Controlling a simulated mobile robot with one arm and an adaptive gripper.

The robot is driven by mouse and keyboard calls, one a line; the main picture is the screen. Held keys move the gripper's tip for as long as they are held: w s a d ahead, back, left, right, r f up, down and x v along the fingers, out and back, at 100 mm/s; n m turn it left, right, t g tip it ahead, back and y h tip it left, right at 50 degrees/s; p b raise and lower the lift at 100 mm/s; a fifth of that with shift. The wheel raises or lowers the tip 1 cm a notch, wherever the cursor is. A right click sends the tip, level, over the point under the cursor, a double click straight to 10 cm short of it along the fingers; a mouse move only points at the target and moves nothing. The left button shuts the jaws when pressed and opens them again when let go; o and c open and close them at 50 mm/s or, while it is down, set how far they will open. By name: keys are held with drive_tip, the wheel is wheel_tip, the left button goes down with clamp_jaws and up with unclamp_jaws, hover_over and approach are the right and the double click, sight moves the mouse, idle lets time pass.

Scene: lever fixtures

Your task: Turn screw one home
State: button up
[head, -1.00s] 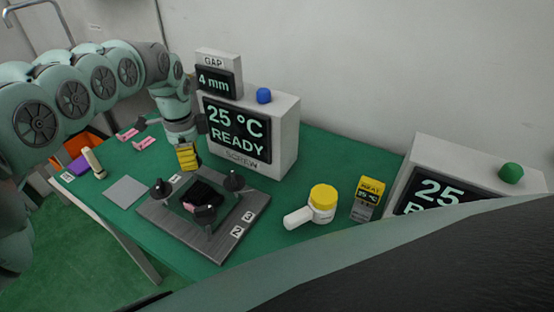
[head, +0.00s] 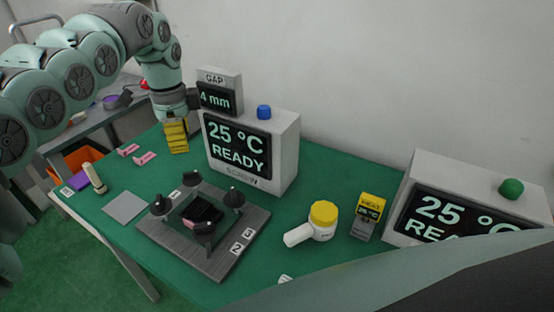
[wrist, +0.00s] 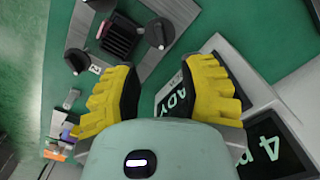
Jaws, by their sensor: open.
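The screw fixture (head: 160,235) is a grey square plate with several dark knobs standing on it and a black ribbed block (head: 203,213) in its middle. Labels 2 and 3 sit on the near right edge. My gripper (head: 177,137) has yellow fingers and is raised beyond the fixture, apart from it. In the wrist view my gripper (wrist: 162,72) is open and empty, with knobs (wrist: 160,33) ahead.
A screen box (head: 280,155) reading 25 °C READY stands right of my gripper, with a 4 mm gap display and blue button on top. A yellow-capped white tool (head: 322,218), a heat meter (head: 368,215) and a second screen box (head: 425,180) stand right. Pink tags (head: 145,158) lie left.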

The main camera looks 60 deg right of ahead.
wheel_tip(320, 180, up, 2)
idle(0.6)
